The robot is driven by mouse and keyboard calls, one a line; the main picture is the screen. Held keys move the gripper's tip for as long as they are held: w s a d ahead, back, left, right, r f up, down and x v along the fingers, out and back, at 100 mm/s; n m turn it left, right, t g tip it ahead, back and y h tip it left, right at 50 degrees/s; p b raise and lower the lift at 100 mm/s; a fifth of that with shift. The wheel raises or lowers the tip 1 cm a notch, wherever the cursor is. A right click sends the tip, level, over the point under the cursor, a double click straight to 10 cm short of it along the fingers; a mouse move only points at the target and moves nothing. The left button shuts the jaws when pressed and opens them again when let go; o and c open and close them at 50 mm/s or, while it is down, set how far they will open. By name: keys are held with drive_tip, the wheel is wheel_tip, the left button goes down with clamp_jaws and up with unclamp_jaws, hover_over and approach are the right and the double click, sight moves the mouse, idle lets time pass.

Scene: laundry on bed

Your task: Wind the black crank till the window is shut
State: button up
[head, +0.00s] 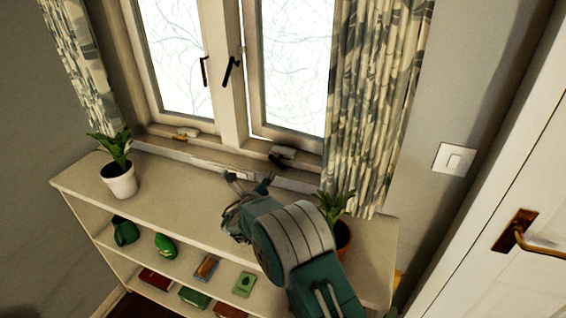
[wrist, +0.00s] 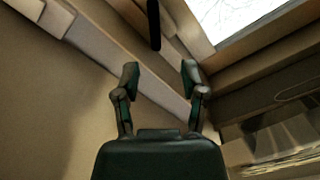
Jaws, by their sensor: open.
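The black crank (head: 281,158) sits on the sill at the foot of the right window sash (head: 290,135). A dark bar, seemingly its handle (wrist: 154,25), shows at the top of the wrist view. My gripper (head: 249,180) is open and empty, just in front of the sill and a little below and left of the crank. In the wrist view its fingertips (wrist: 160,76) are spread, with the dark bar beyond them and apart from them. The right sash looks slightly out of line with its frame; I cannot tell how far it is open.
Black latches (head: 231,70) hang on the window frames. A white-potted plant (head: 120,180) and a second plant (head: 337,206), beside my arm, stand on the shelf unit (head: 175,193). A patterned curtain (head: 375,100) hangs at the right.

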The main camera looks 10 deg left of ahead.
sight(277, 165)
drive_tip(key=w, duration=0.1)
drive_tip(key=w+a, duration=0.1)
drive_tip(key=w, duration=0.2)
drive_tip(key=shift+w+a+f, duration=0.3)
drive_tip(key=shift+w+f, duration=0.1)
drive_tip(key=w+d, duration=0.2)
drive_tip(key=w, duration=0.2)
drive_tip(key=shift+d+r, duration=0.3)
drive_tip(key=shift+d, duration=0.1)
drive_tip(key=shift+w+a, duration=0.2)
drive_tip(key=shift+w, duration=0.1)
drive_tip(key=shift+a+f, duration=0.15)
drive_tip(key=shift+a, duration=0.4)
drive_tip(key=shift+d, duration=0.1)
drive_tip(key=c, duration=0.7)
drive_tip(key=shift+d, duration=0.2)
clamp_jaws()
drive_tip(key=shift+d, duration=0.15)
